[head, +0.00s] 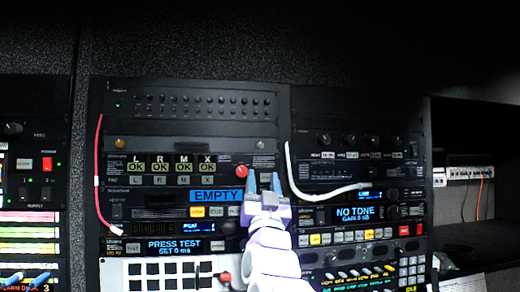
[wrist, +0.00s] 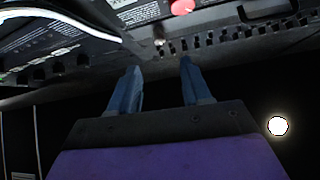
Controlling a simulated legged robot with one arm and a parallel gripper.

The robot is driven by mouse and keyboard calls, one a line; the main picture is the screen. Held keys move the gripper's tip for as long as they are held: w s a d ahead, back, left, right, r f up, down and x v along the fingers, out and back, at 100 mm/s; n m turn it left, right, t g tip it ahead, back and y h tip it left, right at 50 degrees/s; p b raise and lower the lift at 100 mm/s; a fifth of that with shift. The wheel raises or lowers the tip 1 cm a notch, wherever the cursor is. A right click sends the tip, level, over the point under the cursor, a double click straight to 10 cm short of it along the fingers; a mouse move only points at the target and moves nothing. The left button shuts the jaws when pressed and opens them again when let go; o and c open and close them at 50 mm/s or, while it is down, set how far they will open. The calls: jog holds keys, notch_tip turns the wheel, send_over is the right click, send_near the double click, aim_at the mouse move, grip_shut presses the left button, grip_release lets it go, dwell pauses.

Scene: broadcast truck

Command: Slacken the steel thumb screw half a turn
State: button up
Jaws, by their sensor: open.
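The steel thumb screw appears as a small grey round head (head: 259,144) on the right of the panel in the head view, above and right of a red knob (head: 241,171). In the wrist view, a small bright spot (wrist: 159,43) near the panel edge looks like the same screw, lying ahead of the gap between my fingertips. My gripper (head: 263,179) is open with its two blue fingers apart and nothing between them. In the head view it sits below the screw; the wrist view also shows the fingers (wrist: 158,66). Contact with the panel cannot be told.
The red knob is close beside the fingers. A white cable (head: 291,172) loops just right of my gripper, and a red cable (head: 98,165) hangs farther left. A brass-coloured screw (head: 120,143) sits at the panel's left. Lit displays and buttons lie below.

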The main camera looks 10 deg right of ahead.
aim_at(260, 147)
jog(key=shift+p+x, duration=1)
jog(key=shift+x, duration=4.65)
jog(key=shift+c, duration=0.2)
grip_shut()
